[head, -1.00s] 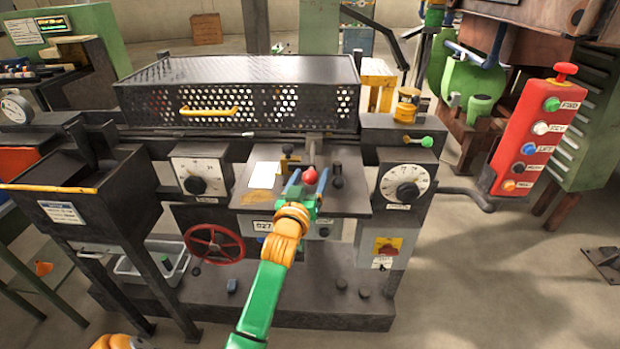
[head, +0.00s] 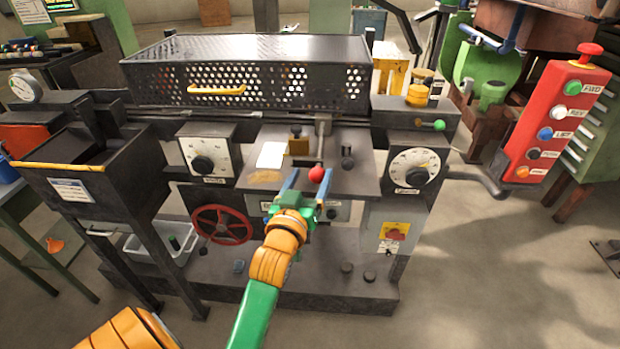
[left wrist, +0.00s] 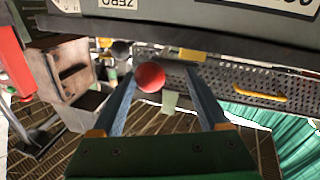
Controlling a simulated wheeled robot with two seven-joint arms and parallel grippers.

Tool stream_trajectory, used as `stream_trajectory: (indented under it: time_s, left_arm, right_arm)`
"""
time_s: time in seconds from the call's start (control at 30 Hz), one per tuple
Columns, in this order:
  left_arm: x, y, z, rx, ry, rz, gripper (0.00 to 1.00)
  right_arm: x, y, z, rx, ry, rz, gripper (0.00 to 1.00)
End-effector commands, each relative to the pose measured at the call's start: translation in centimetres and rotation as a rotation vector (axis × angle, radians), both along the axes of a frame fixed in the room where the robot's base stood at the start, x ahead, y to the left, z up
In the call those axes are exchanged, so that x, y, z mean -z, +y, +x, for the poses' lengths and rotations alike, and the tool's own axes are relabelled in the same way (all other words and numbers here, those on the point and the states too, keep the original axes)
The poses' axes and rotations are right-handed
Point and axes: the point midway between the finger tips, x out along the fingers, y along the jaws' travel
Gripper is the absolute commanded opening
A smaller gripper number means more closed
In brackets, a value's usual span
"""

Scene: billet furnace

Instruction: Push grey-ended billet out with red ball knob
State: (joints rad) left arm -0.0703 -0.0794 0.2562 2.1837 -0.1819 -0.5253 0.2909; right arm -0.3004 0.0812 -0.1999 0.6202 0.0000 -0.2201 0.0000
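The red ball knob (head: 318,174) sits at the front of the furnace machine's top panel, on a grey lever (head: 321,140). My left gripper (head: 307,178) is open, its two blue fingers reaching up toward the knob from the front. In the left wrist view the red ball knob (left wrist: 150,77) shows between the fingertips, nearer the left finger; contact cannot be told. I cannot make out the grey-ended billet. The perforated cover (head: 300,85) hides what lies beneath it. My right gripper is not in view.
A dark chute box with a yellow edge (head: 60,166) stands left. Dials (head: 414,172), a red handwheel (head: 222,225) and a small black knob (head: 347,162) flank the panel. A red button pendant (head: 556,120) hangs right. Several colour-ended rods (head: 22,47) lie back left.

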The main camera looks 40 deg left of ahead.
Motion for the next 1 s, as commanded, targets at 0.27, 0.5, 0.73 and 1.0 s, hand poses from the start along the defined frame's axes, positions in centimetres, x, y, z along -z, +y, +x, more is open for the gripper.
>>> stream_trajectory:
  time_s: [0.27, 0.5, 0.73, 1.0]
  left_arm:
    - [0.0, -0.5, -1.4, 0.001, 0.003, -0.001, 0.76]
    - [0.0, -1.4, -3.6, 0.001, 0.002, -0.001, 0.76]
    - [0.1, -2.1, -5.8, 0.001, 0.003, -0.001, 0.76]
    - [0.1, -2.8, -7.6, 0.0, 0.002, -0.003, 0.76]
  right_arm:
    - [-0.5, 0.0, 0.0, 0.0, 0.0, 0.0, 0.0]
    - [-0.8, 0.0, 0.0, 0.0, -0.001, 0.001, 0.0]
    - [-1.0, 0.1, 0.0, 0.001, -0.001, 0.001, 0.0]
    - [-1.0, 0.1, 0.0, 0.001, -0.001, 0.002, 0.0]
